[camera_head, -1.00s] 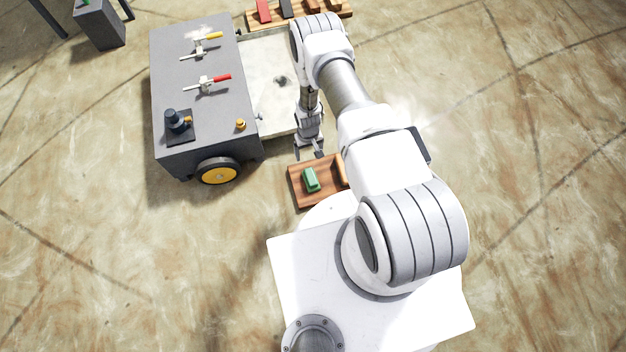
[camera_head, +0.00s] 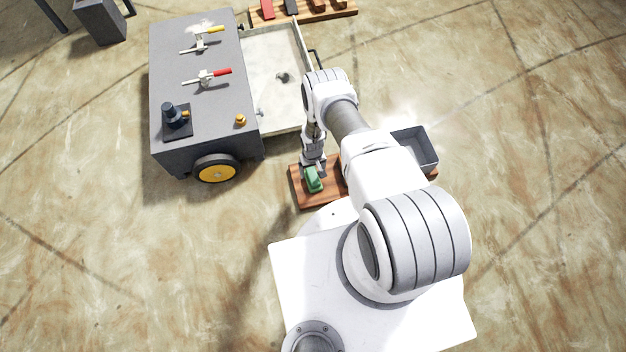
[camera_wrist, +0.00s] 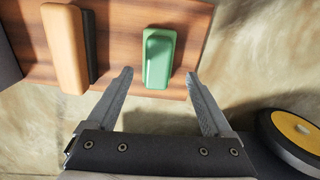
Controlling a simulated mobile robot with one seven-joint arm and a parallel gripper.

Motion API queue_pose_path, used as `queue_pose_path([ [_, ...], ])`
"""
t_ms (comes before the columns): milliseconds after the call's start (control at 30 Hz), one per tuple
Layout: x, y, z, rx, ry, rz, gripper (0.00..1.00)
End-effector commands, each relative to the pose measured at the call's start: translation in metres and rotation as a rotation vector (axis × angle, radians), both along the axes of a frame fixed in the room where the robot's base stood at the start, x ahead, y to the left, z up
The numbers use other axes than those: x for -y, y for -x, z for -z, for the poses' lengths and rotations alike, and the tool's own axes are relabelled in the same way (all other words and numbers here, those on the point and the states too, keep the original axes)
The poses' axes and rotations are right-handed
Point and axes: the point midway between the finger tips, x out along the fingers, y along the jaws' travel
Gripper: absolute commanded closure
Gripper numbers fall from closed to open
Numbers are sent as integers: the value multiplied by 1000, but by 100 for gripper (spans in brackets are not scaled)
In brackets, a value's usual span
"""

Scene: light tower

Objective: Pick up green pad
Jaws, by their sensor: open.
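The green pad (camera_head: 313,180) lies on a brown wooden board (camera_head: 304,200) in front of my base in the head view. It also shows in the wrist view (camera_wrist: 158,58), upper middle, with its near end close to the level of the fingertips. My gripper (camera_wrist: 160,74) is open and empty, one finger on each side of the pad's line, the right finger nearer to it. In the head view my gripper (camera_head: 315,165) is over the board's far edge, just beyond the pad, and partly hides that area.
An orange-tan block (camera_wrist: 64,48) and a dark strip (camera_wrist: 89,46) lie left of the pad on the board. A grey cart (camera_head: 200,95) with levers, an open drawer (camera_head: 275,75) and a yellow-hubbed wheel (camera_head: 217,174) stands to the left. A grey bin (camera_head: 418,148) is at right.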

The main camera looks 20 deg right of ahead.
Motion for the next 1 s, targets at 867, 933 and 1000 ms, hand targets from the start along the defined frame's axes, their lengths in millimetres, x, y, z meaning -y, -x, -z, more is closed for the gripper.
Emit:
queue_pose_path([
  [867,3,-5,47,0,0,0,56],
  [933,3,-5,47,0,0,0,69],
  [1000,3,-5,47,0,0,0,82],
])
